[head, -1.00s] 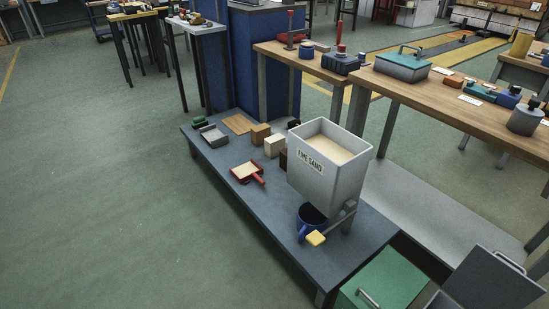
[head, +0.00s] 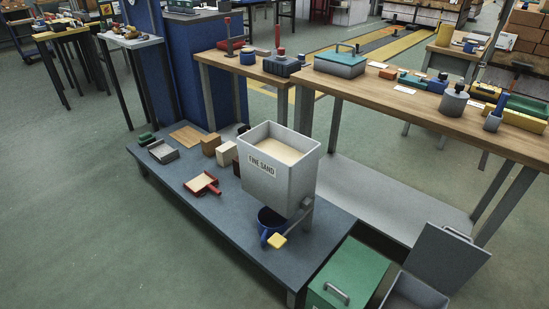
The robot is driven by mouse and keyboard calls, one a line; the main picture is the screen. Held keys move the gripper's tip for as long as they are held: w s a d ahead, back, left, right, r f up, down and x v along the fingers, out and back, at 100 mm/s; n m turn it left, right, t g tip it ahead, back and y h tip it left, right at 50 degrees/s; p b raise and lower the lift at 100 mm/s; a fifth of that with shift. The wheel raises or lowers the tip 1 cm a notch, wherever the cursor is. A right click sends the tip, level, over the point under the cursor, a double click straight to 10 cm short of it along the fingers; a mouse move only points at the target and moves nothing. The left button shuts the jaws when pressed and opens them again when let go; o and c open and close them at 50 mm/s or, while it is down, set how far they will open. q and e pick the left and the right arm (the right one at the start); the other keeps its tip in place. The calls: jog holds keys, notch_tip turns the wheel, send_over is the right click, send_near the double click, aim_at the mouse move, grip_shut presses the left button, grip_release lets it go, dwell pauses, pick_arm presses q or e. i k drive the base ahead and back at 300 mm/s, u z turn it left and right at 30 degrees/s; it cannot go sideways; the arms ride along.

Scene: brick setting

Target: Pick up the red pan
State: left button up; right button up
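The red pan (head: 202,184) is a small, shallow, red-rimmed pan with a pale inside and a short red handle. It lies on the low dark grey table (head: 210,229), left of the fine sand bin (head: 298,185). Neither of my grippers shows in the head view.
A grey tray (head: 162,152) and several small blocks (head: 228,154) sit behind the pan. A green lidded box (head: 352,272) stands at the front right. The floor (head: 75,220) to the left is clear.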

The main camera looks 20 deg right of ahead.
aim_at(205, 181)
jog(key=z, duration=0.45)
jog(key=k, duration=0.55)
jog(key=u, duration=0.05)
jog(key=i, duration=0.55)
jog(key=u, duration=1.4)
jog(key=i, duration=2)
jog(key=u, duration=0.15)
